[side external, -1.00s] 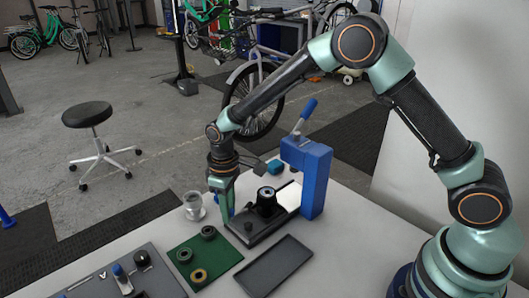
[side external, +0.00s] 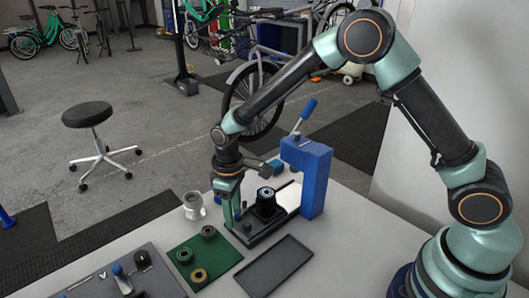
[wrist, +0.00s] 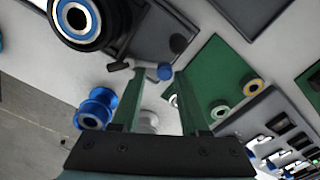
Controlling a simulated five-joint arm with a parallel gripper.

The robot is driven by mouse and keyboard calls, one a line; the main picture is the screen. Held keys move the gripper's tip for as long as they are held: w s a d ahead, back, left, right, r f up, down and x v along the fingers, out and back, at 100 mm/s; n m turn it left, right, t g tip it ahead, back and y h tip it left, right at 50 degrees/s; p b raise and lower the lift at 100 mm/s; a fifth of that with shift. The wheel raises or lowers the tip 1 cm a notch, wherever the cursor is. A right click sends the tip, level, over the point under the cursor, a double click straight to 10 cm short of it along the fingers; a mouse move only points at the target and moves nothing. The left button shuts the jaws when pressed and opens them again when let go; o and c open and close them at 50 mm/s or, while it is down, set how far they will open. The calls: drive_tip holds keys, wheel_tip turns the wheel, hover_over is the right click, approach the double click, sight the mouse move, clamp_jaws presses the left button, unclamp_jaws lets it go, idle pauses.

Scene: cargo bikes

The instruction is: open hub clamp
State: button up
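The hub clamp is a dark fixture (side external: 247,238) on the table with a black round hub (side external: 266,201) standing in it. In the wrist view the hub (wrist: 78,18) shows at the upper left, with a blue ring around its bore. A short lever with a blue ball knob (wrist: 165,72) sticks out beside the fixture. My gripper (side external: 231,222) is at the fixture's left end, pointing down. In the wrist view its green fingers (wrist: 161,78) are apart, with the knob seen between their tips. Whether either finger touches the knob I cannot tell.
A silver cup (side external: 193,205) stands just left of my gripper.

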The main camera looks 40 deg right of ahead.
wheel_tip(320, 180, up, 8)
drive_tip(key=shift+f, duration=0.2)
idle(1.0)
drive_tip(key=s+d+r+m+t, duration=0.3)
drive_tip(key=s+d+r, duration=0.2)
drive_tip(key=d+r, duration=0.45)
drive_tip(key=s+d+r+m+t, duration=0.2)
drive_tip(key=s+d+r+m, duration=0.1)
drive_tip(key=s, duration=0.6)
drive_tip(key=shift+s+d+r+t, duration=0.35)
drive_tip(key=shift+d+r, duration=0.5)
drive_tip(key=shift+d, duration=0.2)
